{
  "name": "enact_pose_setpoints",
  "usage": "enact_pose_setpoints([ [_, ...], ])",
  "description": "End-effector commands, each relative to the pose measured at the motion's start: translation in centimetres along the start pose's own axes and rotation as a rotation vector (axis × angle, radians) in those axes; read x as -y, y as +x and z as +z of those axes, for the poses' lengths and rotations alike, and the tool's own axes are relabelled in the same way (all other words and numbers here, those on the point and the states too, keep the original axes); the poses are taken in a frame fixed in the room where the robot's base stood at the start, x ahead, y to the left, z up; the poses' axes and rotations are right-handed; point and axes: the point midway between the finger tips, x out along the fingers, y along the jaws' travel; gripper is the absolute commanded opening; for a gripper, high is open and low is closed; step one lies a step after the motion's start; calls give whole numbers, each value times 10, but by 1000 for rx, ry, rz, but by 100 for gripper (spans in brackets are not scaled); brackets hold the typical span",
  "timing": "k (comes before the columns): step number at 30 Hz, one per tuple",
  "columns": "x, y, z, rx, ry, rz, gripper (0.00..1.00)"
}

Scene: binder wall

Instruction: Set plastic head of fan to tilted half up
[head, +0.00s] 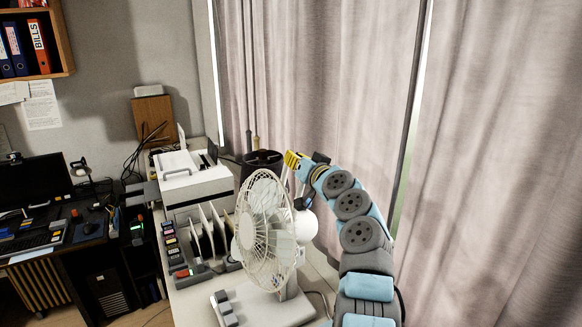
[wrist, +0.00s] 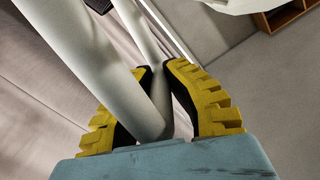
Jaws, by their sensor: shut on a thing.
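A white desk fan stands on the table in the head view, its round plastic head (head: 266,232) a wire cage facing left, looking roughly upright. Its flat base (head: 268,308) carries a row of grey buttons. My gripper (head: 292,160), with yellow fingers, is at the upper right edge of the cage. In the wrist view the yellow fingers (wrist: 157,110) are shut on a thick pale bar (wrist: 108,68) of the fan head, seen very close. The exact contact is partly hidden between the fingers.
A dark bin (head: 262,158) and a white printer (head: 190,182) stand behind the fan. A rack with upright dividers (head: 212,235) is left of it. Curtains (head: 490,130) hang close on the right, beside my arm.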

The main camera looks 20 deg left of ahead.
Motion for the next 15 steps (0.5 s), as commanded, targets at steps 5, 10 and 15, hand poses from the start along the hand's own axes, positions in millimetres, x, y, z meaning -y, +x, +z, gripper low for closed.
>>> enact_pose_setpoints([
  [5, 1, 0, -2, -2, 4, -1, 0],
  [10, 1, 0, -2, -2, 4, -1, 0],
  [15, 0, 0, -2, -2, 4, -1, 45],
])
